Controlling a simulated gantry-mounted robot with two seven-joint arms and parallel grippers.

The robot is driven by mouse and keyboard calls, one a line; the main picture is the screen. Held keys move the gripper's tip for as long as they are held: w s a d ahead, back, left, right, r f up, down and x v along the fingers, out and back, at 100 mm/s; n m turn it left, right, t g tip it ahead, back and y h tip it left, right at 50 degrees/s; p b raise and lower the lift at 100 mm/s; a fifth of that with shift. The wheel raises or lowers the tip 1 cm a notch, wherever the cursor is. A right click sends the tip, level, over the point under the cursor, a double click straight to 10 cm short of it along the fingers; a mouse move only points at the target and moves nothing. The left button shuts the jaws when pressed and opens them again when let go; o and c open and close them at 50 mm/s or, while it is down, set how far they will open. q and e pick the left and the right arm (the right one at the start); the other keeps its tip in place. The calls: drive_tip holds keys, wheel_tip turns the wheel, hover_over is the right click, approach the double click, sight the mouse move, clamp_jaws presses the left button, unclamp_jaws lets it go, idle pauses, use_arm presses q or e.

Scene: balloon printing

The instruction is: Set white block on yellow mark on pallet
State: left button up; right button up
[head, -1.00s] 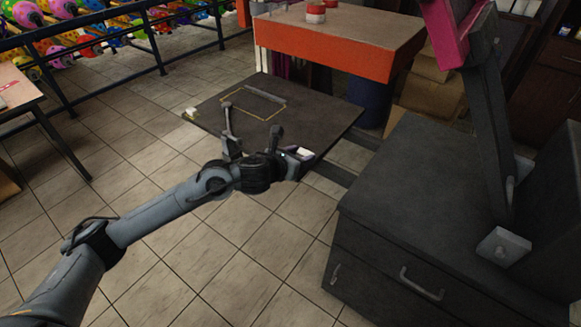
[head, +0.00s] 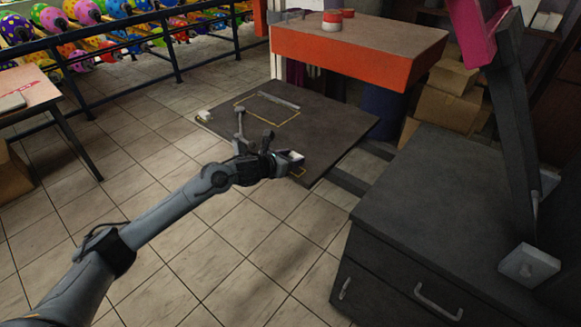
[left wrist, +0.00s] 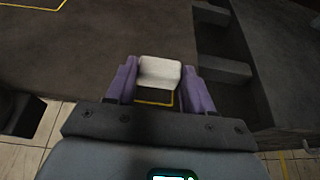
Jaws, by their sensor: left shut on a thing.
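The dark pallet (head: 325,135) lies low on the floor. A small yellow mark (head: 299,172) is at its near corner; part of its outline shows in the left wrist view (left wrist: 155,102). My left gripper (head: 284,158) is shut on a white block (head: 296,155). In the left wrist view the white block (left wrist: 159,72) sits between the two purple fingers (left wrist: 158,88) and covers part of the mark. I cannot tell whether the block touches the pallet. My right gripper is in neither view.
Another white block (head: 204,116) sits at the pallet's far left corner. A larger yellow outline (head: 284,122) is on the pallet's far part. An orange-edged table (head: 350,57) stands behind. A dark drawer cabinet (head: 430,220) is at right. Tiled floor is open in front.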

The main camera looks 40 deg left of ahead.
use_arm(q)
drive_tip(key=shift+f+b, duration=0.45)
drive_tip(key=shift+f, duration=1.05)
drive_tip(key=shift+f, duration=0.1)
drive_tip(key=shift+f, duration=0.15)
drive_tip(key=o, duration=1)
drive_tip(key=shift+r, duration=0.2)
